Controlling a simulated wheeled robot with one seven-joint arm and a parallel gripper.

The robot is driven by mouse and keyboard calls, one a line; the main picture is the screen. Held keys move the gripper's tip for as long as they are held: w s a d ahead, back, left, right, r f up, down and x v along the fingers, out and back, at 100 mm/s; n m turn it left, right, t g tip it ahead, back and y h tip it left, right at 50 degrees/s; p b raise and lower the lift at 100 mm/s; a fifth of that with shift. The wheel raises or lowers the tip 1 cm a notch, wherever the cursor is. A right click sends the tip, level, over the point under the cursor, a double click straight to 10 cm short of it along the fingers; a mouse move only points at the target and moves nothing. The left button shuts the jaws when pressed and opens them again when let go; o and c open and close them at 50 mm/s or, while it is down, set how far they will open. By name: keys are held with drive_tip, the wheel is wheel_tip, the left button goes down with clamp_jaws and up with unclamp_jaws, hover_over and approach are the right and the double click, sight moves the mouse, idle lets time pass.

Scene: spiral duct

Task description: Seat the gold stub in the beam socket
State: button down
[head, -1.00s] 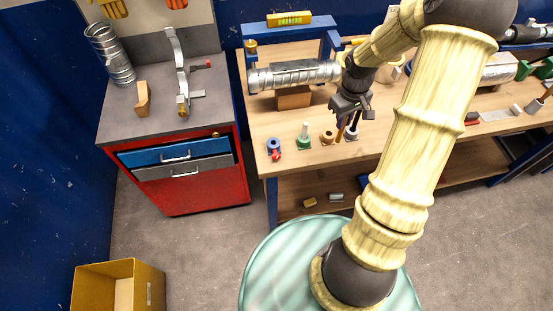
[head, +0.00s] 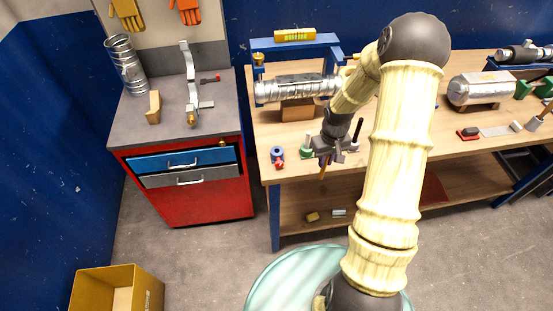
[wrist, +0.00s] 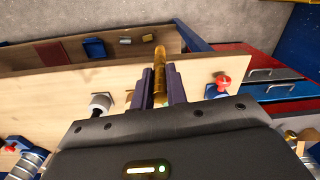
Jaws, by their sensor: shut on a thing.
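My gripper (head: 326,152) is shut on the gold stub (wrist: 160,73), which stands between the two dark fingers in the wrist view. In the head view the stub (head: 323,171) shows as a thin brownish-gold rod below the fingers, near the bench's front edge. The blue beam (head: 290,43) spans above the silver spiral duct (head: 290,89) at the back of the bench, left of and behind my gripper. A gold fitting (head: 259,59) sits at the beam's left end. I cannot make out the socket opening.
A blue holder with a red knob (head: 278,156) and a green holder (head: 306,147) stand left of my gripper; a black-handled tool (head: 357,132) stands right. The red cabinet (head: 196,188) has its blue drawer partly out. A metal tank (head: 478,88) lies farther right.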

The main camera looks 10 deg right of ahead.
drive_tip(key=a+f+m+b, duration=0.1)
drive_tip(key=a+f+m, duration=0.1)
drive_tip(key=a+f, duration=0.5)
wheel_tip(320, 180, down, 4)
drive_tip(key=shift+a+r, duration=0.1)
drive_tip(key=shift+a, duration=0.05)
